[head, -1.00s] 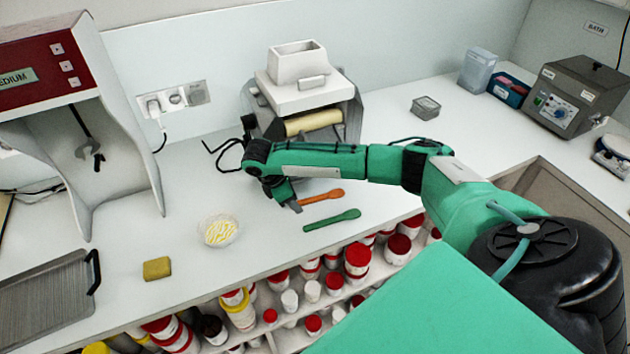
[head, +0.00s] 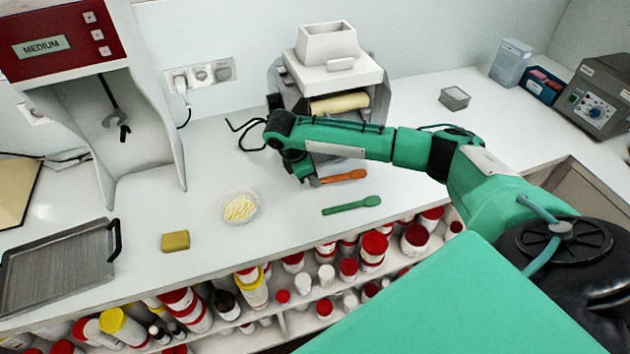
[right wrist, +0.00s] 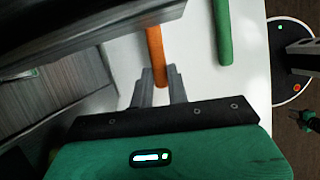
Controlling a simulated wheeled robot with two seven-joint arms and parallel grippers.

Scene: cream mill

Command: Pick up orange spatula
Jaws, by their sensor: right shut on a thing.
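The orange spatula (head: 344,176) lies over the white counter beside the mill, with its left end at my right gripper (head: 313,181). In the right wrist view the orange spatula (right wrist: 155,45) runs between the two grey fingers of my right gripper (right wrist: 158,88), which are shut on its end. In the head view I cannot tell whether it is clear of the counter. A green spatula (head: 352,205) lies apart, nearer the counter's front edge; it also shows in the right wrist view (right wrist: 223,30). My left gripper is not in view.
The mill (head: 335,75) stands close behind my right arm. A bowl with yellow strips (head: 239,207), a yellow block (head: 175,241) and a grey tray (head: 60,265) are to the left. Bottles with red lids (head: 374,246) fill shelves below the front edge.

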